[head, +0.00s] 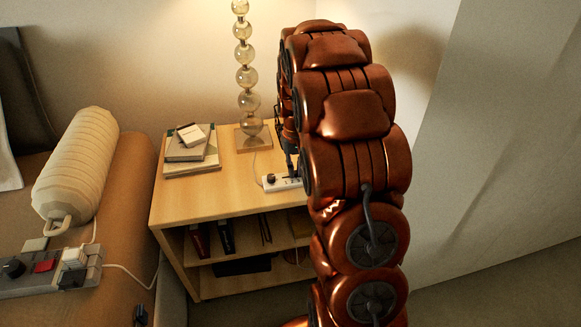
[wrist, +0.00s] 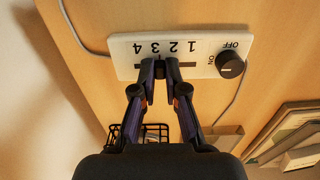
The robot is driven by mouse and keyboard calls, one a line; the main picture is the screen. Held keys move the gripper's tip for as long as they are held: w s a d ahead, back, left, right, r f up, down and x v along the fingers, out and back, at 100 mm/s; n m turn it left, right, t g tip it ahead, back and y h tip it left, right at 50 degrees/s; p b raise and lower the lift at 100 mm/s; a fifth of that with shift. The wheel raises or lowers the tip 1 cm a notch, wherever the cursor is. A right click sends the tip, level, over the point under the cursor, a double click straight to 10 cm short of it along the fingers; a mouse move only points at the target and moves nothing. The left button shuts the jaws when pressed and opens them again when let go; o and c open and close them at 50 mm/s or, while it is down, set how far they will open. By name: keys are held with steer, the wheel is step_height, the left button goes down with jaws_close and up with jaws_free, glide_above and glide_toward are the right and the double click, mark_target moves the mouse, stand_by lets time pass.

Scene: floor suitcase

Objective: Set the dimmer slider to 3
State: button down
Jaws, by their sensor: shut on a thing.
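The dimmer is a white plate (wrist: 122,52) on the wooden top, shown upside down in the wrist view, with printed numbers 4, 3, 2, 1 from left to right. It also shows in the head view (head: 274,185). My gripper (wrist: 160,68) is shut on the dimmer slider, a small dark knob (wrist: 160,62) in the dark slot. The fingers hide much of the knob. It sits near the 3, seemingly between 3 and 2. In the head view my gripper (head: 292,170) is over the plate, partly hidden by my arm.
A black round knob (wrist: 230,65) marked ON and OFF is on the same plate. A lamp with glass balls (head: 246,78) stands behind the plate on the cabinet (head: 225,207). Stacked books (head: 192,150) lie at left. A wall is close on the right.

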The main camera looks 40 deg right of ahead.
mark_target(296, 172)
steer(key=shift+d, duration=0.2)
steer(key=c, duration=1.2)
jaws_free()
step_height(296, 172, up, 12)
steer(key=shift+a, duration=0.1)
